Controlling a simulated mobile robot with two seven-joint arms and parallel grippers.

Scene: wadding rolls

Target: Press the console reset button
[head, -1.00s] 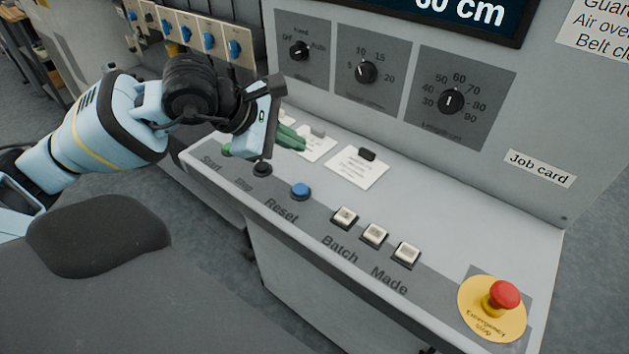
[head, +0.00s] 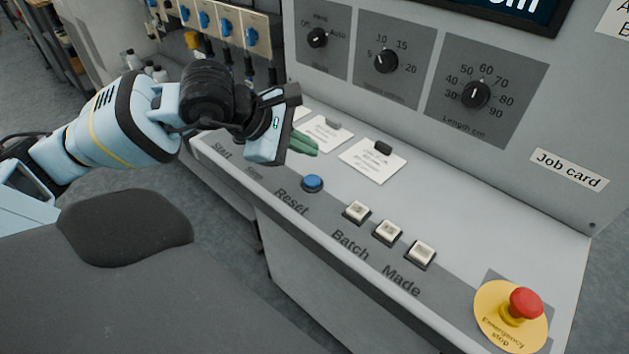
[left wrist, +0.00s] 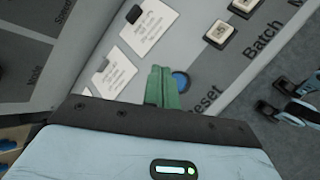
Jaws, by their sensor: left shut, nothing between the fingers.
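The blue reset button (head: 312,183) sits on the console's sloping panel (head: 480,230), above the printed word Reset. My left gripper (head: 306,146) is shut and empty, its green fingers held above the panel, up and a little left of the button in the head view. In the left wrist view the green fingertips (left wrist: 161,75) show beside the blue button (left wrist: 181,81), which is partly hidden behind them. The gap between fingers and button is hard to judge. My right gripper is not in the head view.
Square white Batch and Made buttons (head: 388,232) lie right of the reset button. A red emergency stop (head: 525,302) stands at the panel's right end. Cards (head: 372,161) lie behind the button. Rotary knobs (head: 386,61) are on the upright face. My gripper hides the Stop button.

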